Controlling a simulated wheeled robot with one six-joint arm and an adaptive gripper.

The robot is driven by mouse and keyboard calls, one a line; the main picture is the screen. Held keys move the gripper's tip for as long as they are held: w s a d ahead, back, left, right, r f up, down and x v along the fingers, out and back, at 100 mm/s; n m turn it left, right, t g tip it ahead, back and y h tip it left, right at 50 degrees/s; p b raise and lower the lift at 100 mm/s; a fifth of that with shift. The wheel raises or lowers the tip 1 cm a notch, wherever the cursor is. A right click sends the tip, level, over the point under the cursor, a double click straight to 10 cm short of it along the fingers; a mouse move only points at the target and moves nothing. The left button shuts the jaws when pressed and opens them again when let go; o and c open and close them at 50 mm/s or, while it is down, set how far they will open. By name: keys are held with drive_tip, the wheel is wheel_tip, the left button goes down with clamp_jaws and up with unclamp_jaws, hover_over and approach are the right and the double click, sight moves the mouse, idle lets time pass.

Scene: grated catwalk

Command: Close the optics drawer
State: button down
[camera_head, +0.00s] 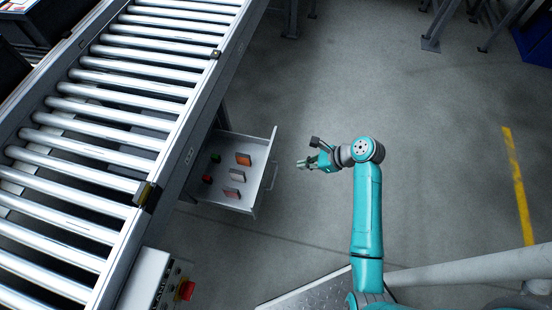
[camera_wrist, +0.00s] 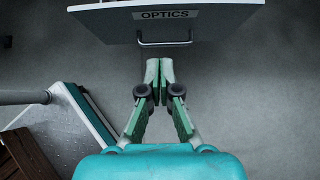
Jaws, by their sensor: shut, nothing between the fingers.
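The optics drawer (camera_head: 257,150) stands pulled out from under the roller conveyor in the head view. Inside it lie several small orange, red and green items.
The roller conveyor (camera_head: 115,115) fills the left side. A control box with a red button (camera_head: 185,290) stands at its lower end. A pale rail (camera_head: 470,270) crosses the lower right. The grey floor right of my gripper is clear, with a yellow stripe (camera_head: 518,190).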

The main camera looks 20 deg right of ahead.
sight(265, 168)
drive_tip(key=x, duration=0.4)
drive_tip(key=r+x, duration=0.1)
drive_tip(key=x, duration=0.3)
drive_tip(key=a+x, duration=0.1)
drive_tip(key=x, duration=0.3)
drive_tip(key=shift+w+a+r, duration=0.1)
drive_tip(key=shift+w+r, duration=0.2)
drive_tip(key=shift+w, duration=0.1)
drive_tip(key=shift+w+a, duration=0.35)
drive_tip(key=shift+a, duration=0.1)
drive_tip(key=w+a, duration=0.7)
drive_tip(key=a, duration=0.3)
drive_tip(key=w+a, duration=0.7)
drive_tip(key=a, duration=0.3)
drive_tip(key=shift+w, duration=0.25)
drive_tip(key=shift+r, duration=0.15)
